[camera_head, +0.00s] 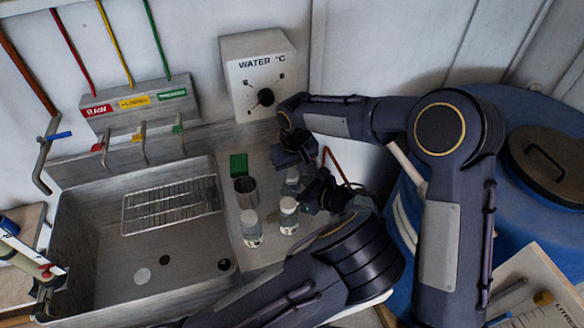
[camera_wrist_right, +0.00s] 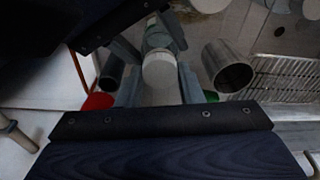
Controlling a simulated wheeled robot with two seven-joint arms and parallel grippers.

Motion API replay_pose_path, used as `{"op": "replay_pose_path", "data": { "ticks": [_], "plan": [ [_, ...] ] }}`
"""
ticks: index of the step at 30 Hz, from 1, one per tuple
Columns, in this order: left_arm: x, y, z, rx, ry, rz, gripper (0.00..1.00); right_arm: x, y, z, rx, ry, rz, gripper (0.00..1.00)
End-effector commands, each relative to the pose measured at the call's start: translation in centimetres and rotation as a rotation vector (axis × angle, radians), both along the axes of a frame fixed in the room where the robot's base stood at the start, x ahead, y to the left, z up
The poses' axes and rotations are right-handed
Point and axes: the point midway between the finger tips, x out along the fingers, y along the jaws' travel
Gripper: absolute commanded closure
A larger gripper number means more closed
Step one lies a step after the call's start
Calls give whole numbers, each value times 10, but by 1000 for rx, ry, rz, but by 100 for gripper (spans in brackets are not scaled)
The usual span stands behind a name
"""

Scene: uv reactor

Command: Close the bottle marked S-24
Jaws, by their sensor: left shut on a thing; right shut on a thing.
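A clear bottle (camera_head: 291,183) stands on the steel ledge right of the sink, partly hidden by both grippers. My left gripper (camera_head: 308,190) is shut on it from the right. My right gripper (camera_head: 291,163) comes from above and is shut on a white cap (camera_wrist_right: 158,71), seen between its fingers in the right wrist view. The cap lines up with the bottle's glass (camera_wrist_right: 157,41) just beyond it; I cannot tell whether it is fully seated. The held bottle's label is hidden, so S-24 cannot be read.
Two other small labelled bottles stand in front on the ledge, one on the left (camera_head: 251,230) and one on the right (camera_head: 289,216). A steel cup (camera_head: 246,191) and a green block (camera_head: 238,165) stand to the left. A blue barrel (camera_head: 530,215) is at the right.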

Motion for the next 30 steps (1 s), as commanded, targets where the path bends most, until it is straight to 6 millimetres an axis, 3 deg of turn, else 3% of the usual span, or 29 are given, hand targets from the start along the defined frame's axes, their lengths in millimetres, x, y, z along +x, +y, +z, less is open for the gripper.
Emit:
{"op": "replay_pose_path", "data": {
  "ticks": [1, 2, 7, 16, 24, 30],
  "plan": [
    [0, 0, 1, 1, -1, 0, 96, 0, 0, -1, 0, 1, 0, 87],
    [0, 0, 1, 1, -1, 0, 100, 0, 0, -1, 0, 0, 0, 65],
    [0, 0, 1, 1, -1, 0, 100, 0, 0, -1, 0, 0, 0, 45],
    [0, 0, 1, 1, -1, 0, 100, 0, 0, 3, 1, -2, 0, 45],
    [0, 0, 0, 1, -1, 0, 100, 1, 1, 37, 2, -4, -1, 45],
    [0, 0, 0, 1, -1, 0, 100, 0, 0, 45, 0, -1, 0, 45]
  ]
}}
